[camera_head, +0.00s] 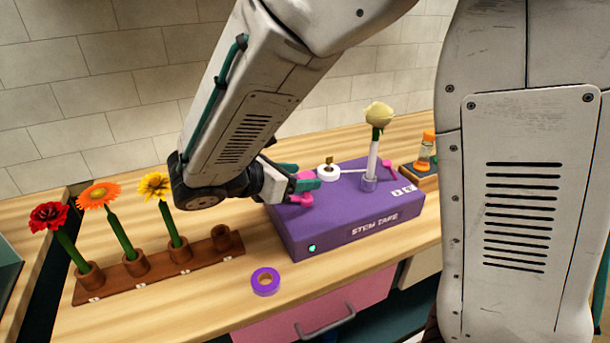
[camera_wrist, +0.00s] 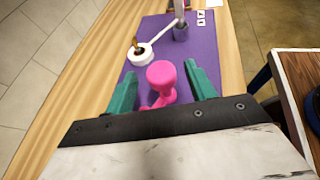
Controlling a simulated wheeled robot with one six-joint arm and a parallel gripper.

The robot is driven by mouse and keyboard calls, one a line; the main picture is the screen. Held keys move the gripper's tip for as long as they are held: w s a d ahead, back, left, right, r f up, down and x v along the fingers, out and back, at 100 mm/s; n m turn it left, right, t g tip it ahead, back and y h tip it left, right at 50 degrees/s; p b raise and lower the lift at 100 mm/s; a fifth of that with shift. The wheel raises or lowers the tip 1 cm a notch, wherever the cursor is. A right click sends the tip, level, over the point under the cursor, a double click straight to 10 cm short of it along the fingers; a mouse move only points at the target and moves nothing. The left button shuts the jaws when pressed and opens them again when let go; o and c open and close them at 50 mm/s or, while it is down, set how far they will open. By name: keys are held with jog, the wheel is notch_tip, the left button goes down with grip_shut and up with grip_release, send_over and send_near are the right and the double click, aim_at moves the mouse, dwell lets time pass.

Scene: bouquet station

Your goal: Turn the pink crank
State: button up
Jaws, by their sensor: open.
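The pink crank (camera_wrist: 162,78) sits on the near end of the purple stem tape box (camera_head: 335,237). In the wrist view its knob stands between the two teal fingers of my gripper (camera_wrist: 165,88), with gaps to both sides. My gripper is open. In the head view my gripper (camera_head: 300,180) is at the left end of the box, and the crank (camera_head: 305,198) is partly hidden by it. A white tape roll (camera_head: 328,173) sits on the box, with a strip running to a white-stemmed pale yellow flower (camera_head: 379,114) in a purple holder.
A wooden rack (camera_head: 137,266) with red, orange and yellow flowers stands left of the box, one holder empty. A purple tape roll (camera_head: 265,281) lies in front. An orange-capped bottle (camera_head: 426,146) stands right of the box. A tiled wall (camera_head: 90,80) is behind.

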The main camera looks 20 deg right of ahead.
jog(key=shift+x, duration=1.25)
jog(key=c, duration=1)
jog(key=shift+o, duration=0.2)
jog(key=m+g, duration=0.4)
jog(key=g, duration=0.1)
jog(key=shift+m, duration=0.3)
jog(key=o, duration=1)
jog(key=shift+c, duration=0.2)
jog(key=shift+r, duration=0.15)
